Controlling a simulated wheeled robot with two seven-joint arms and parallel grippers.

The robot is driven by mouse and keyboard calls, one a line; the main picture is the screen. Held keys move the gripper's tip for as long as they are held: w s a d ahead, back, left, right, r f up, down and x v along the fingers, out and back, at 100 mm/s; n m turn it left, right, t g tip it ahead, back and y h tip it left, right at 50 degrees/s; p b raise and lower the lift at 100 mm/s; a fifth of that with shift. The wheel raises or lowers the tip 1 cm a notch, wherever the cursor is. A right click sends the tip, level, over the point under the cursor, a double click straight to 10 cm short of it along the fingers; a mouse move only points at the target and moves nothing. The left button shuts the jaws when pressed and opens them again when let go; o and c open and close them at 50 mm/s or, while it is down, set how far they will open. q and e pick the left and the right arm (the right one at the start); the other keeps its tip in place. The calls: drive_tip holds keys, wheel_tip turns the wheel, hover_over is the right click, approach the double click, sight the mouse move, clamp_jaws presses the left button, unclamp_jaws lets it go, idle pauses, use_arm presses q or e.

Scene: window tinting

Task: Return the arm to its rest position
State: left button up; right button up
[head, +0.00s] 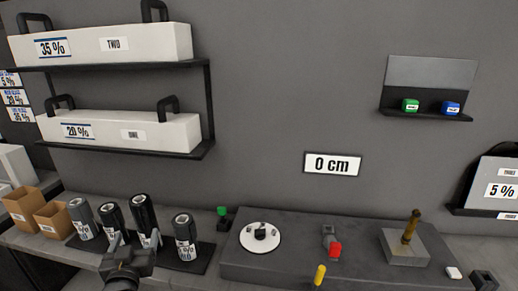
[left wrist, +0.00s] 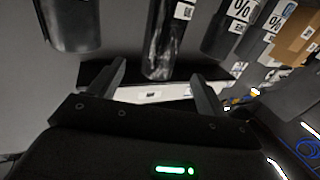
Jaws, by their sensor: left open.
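My left gripper (head: 133,240) is low at the left in the head view, in front of a row of dark rolls or canisters with white labels. In the left wrist view its two fingers (left wrist: 160,80) stand wide apart with nothing between them. One dark canister (left wrist: 163,38) shows just beyond the fingertips; I cannot tell how far off it is. In the head view, several canisters stand upright on a dark mat, among them the rightmost one (head: 184,238). I cannot make out my right gripper.
Two cardboard boxes (head: 53,220) stand left of the canisters. A raised grey bench (head: 300,255) to the right holds a white disc (head: 260,238), a red-tipped part (head: 334,249) and a block with a brown handle (head: 408,247). Shelves (head: 112,65) with white cases hang above.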

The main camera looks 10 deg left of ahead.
use_arm(q)
drive_tip(key=s+d+f+m+g+h, duration=0.25)
drive_tip(key=s+d+f, duration=0.2)
drive_tip(key=f, duration=0.25)
drive_tip(key=s+d+f+m+g+h, duration=0.2)
drive_tip(key=s+d+f+g+h, duration=0.1)
drive_tip(key=d+f, duration=0.3)
drive_tip(key=s+d+f+m+g+h, duration=0.1)
drive_tip(key=s+d+f+g, duration=0.3)
drive_tip(key=s, duration=0.5)
drive_tip(key=s+d+f+m+g+h, duration=0.1)
drive_tip(key=s+d+f+g, duration=0.1)
drive_tip(key=s+f+g, duration=0.35)
drive_tip(key=s+f, duration=0.2)
drive_tip(key=f, duration=1.1)
drive_tip(key=s+f, duration=0.2)
drive_tip(key=f, duration=1)
drive_tip(key=s+a+f, duration=0.2)
drive_tip(key=s+f, duration=1.4)
drive_tip(key=shift+s+a+f+g, duration=0.15)
drive_tip(key=shift+a+f+g, duration=0.15)
drive_tip(key=shift+a+f, duration=0.1)
